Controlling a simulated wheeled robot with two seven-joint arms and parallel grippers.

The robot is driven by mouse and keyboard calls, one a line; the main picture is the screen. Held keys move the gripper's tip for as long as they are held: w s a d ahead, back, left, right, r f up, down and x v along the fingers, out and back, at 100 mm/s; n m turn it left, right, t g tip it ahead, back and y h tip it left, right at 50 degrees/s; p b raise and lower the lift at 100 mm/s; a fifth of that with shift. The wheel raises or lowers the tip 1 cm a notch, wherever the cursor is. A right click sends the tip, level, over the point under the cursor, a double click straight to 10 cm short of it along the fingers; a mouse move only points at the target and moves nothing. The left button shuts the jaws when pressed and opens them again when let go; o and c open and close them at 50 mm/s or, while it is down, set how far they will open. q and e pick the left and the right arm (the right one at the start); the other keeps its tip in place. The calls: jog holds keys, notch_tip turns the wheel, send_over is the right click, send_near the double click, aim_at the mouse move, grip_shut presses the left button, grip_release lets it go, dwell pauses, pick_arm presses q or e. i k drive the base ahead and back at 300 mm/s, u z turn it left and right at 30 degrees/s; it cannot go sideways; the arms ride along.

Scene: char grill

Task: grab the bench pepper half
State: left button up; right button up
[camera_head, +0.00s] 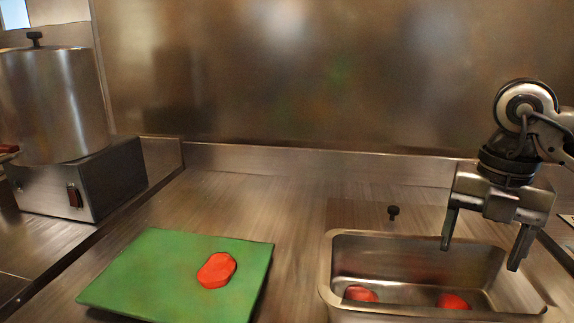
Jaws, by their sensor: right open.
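A red pepper half (216,271) lies on the green cutting board (150,268) on the steel bench. Two more red pieces lie inside the steel pan at the right, one at the left (361,294) and one nearer the middle (453,301); both are partly cut off by the pan's front rim. My right gripper (482,251) is open and empty, pointing down above the right part of the pan. It is well to the right of the piece on the board. My left gripper is not in view.
The steel pan (326,262) stands at the right of the bench, with a small black knob (393,212) behind it. A large steel pot (53,103) sits on a burner unit (88,180) at the left. A steel wall closes the back. Bench between board and pan is clear.

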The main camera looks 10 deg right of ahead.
aim_at(217, 271)
jog(key=k, duration=1)
